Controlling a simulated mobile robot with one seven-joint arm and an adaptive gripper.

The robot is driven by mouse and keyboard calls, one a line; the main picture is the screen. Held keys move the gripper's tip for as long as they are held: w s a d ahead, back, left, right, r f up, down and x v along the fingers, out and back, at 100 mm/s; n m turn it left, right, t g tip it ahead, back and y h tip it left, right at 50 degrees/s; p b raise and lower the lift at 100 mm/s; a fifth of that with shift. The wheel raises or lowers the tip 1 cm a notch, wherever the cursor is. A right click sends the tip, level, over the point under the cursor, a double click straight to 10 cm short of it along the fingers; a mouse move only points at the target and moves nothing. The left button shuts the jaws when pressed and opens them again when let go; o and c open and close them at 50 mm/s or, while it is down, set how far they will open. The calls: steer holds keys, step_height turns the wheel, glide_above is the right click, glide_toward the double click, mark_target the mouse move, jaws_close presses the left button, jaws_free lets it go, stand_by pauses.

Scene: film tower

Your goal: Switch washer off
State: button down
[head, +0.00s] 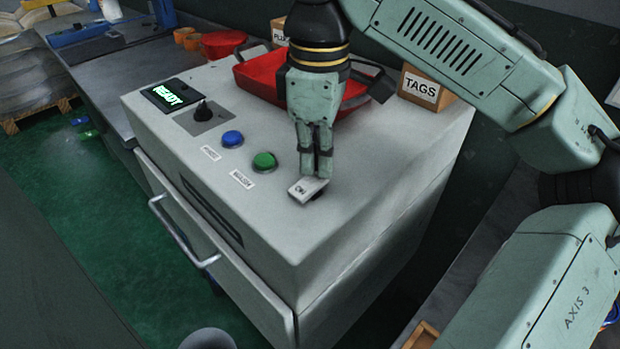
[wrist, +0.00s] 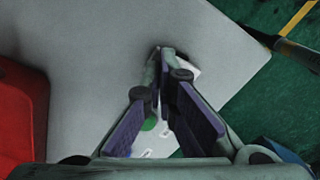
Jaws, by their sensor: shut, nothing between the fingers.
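The washer is a grey-white cabinet (head: 250,215) with controls on its top. A dark display (head: 171,95) reads READY in green. Beside it are a black knob (head: 203,111), a blue button (head: 232,139) and a green button (head: 264,160), with small labels hard to read. A white rocker-like switch (head: 308,189) lies near the front right edge. My gripper (head: 317,177) is shut and empty, pointing down directly at this switch and partly covering it; contact is unclear. In the wrist view, the fingertips (wrist: 163,54) sit beside the white switch (wrist: 191,68), and the green button (wrist: 150,124) shows between the fingers.
A red tray (head: 256,84) sits on the cabinet behind my gripper, near a TAGS box (head: 425,91) and another box (head: 278,31). A bar handle (head: 182,236) juts from the cabinet front. A dark bench (head: 120,65) with red and orange containers stands at back left.

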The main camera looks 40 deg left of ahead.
mark_target(316, 177)
steer(key=shift+f+b, duration=0.3)
steer(key=shift+f, duration=0.35)
steer(key=shift+r, duration=0.1)
step_height(316, 177, up, 7)
steer(key=p, duration=0.8)
steer(key=shift+p, duration=0.3)
steer(key=shift+s, duration=0.1)
stand_by(0.5)
